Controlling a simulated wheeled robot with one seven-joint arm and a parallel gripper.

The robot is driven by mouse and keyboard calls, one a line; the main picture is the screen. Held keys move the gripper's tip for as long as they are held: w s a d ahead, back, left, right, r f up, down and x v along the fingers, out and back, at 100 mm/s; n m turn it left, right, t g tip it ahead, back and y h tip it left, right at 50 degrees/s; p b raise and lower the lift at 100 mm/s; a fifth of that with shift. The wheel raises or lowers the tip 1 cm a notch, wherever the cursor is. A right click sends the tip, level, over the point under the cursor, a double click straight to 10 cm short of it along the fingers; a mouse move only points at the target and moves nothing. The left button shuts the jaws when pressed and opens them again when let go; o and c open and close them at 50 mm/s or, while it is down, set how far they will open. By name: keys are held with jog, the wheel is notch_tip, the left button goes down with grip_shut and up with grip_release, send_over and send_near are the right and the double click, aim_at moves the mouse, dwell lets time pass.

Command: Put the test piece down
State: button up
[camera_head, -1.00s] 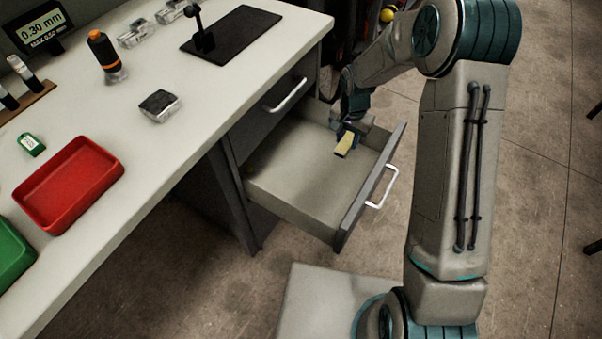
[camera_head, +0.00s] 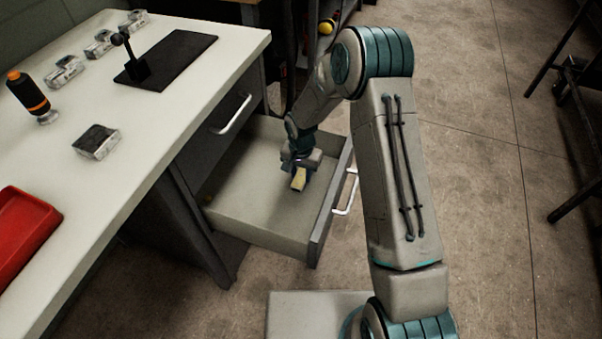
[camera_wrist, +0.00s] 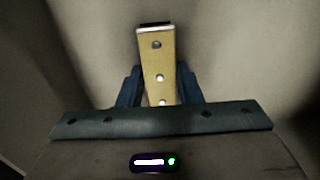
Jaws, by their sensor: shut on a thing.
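The test piece (camera_head: 299,180) is a small yellow-tan bar. In the wrist view the test piece (camera_wrist: 156,62) shows a row of silver rivet-like dots and a dark far end. My gripper (camera_head: 298,172) is shut on it, with a dark blue finger on each side. It is over the inside of the open drawer (camera_head: 245,195), towards the drawer's far right part. I cannot tell whether the piece touches the drawer floor.
The drawer's front panel with its silver handle (camera_head: 347,193) stands right of my gripper. The drawer floor around the piece looks bare. The bench top (camera_head: 170,115) is at left, with a red tray (camera_head: 22,235), a black plate (camera_head: 180,55) and several small clear-sided blocks.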

aim_at(302, 175)
jog(key=shift+f, duration=0.1)
jog(key=o, duration=1)
notch_tip(302, 175, up, 13)
jog(key=p, duration=0.3)
jog(key=s+d+r+n, duration=0.2)
jog(key=s+d+r, duration=0.7)
jog(key=r, duration=0.3)
jog(key=s+d+r, duration=0.2)
jog(key=s, duration=0.3)
jog(key=s+d+r+n+t, duration=0.1)
jog(key=s+d+r, duration=0.1)
jog(key=s, duration=0.3)
jog(key=s+d+r+n, duration=0.1)
jog(key=s+d+r, duration=0.1)
jog(key=s, duration=0.4)
jog(key=shift+s+d, duration=0.1)
jog(key=shift+d, duration=0.1)
